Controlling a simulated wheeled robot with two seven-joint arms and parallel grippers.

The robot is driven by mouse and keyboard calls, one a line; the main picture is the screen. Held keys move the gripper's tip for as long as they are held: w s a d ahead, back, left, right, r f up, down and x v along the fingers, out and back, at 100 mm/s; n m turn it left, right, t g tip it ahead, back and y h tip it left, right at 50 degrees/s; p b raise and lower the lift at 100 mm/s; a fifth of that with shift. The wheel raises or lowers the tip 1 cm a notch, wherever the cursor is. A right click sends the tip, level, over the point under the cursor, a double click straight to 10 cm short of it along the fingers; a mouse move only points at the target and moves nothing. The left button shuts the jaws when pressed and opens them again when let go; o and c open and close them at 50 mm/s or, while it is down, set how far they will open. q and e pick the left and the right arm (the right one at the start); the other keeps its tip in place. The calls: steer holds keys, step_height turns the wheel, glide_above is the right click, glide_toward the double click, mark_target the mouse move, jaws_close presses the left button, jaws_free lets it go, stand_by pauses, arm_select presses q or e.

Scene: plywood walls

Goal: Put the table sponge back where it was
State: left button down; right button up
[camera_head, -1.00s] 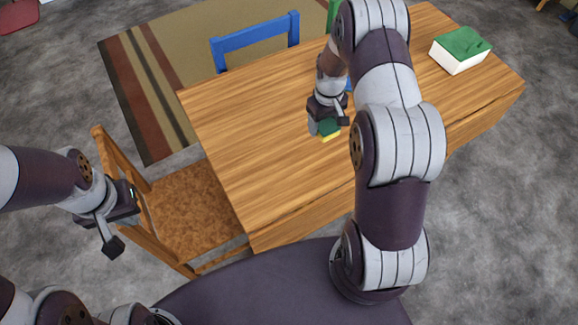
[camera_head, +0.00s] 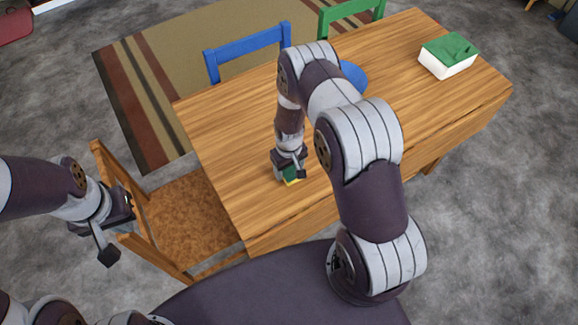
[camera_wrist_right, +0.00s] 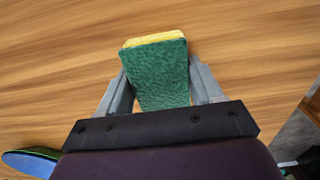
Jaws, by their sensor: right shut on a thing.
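The sponge (camera_head: 291,176), green with a yellow layer, is at the table's near left part. In the right wrist view the sponge (camera_wrist_right: 158,78) sits between the two fingers, its green face toward the camera and its yellow layer at the far edge. My right gripper (camera_head: 289,172) is shut on it; the wrist view shows the fingers (camera_wrist_right: 160,88) against both sides. I cannot tell whether the sponge touches the wooden table (camera_head: 225,130). My left gripper (camera_head: 112,228) is open and empty, beside the wooden chair at the left.
A white box with a green top (camera_head: 448,56) stands on the table's far right. A blue round thing (camera_head: 353,77) is partly hidden behind my right arm. A blue chair (camera_head: 248,52), a green chair (camera_head: 350,17) and a wooden chair (camera_head: 185,215) stand around the table. The table's left part is clear.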

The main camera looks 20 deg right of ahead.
steer(key=o, duration=1)
steer(key=shift+f, duration=0.1)
step_height(320, 180, up, 12)
steer(key=b, duration=0.1)
step_height(320, 180, up, 4)
steer(key=r, duration=0.1)
glide_above(289, 171)
steer(key=shift+m+t, duration=0.7)
steer(key=s+r, duration=0.3)
steer(key=s, duration=0.1)
steer(key=s+a+r, duration=0.1)
steer(key=s+r, duration=0.2)
steer(key=s, duration=0.1)
steer(key=s+a+r, duration=0.1)
steer(key=s+r, duration=0.3)
steer(key=shift+s, duration=0.15)
